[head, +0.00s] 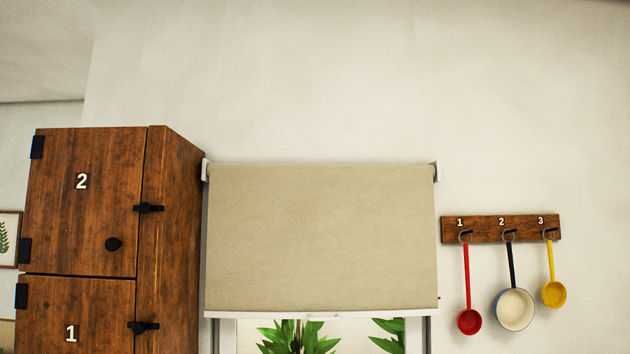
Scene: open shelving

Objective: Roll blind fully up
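A beige roller blind (320,240) hangs in front of a window (350,335) on the far wall. It is partly lowered and covers the upper part of the window. Its white bottom bar (262,314) sits near the lower edge of the view. A white bracket (437,171) holds the roller at the top right, and another (205,170) at the top left. Green leaves show below the bar. No gripper is in view.
A wooden cabinet (170,240) with doors marked 2 and 1 stands close left of the blind. The wall above is bare.

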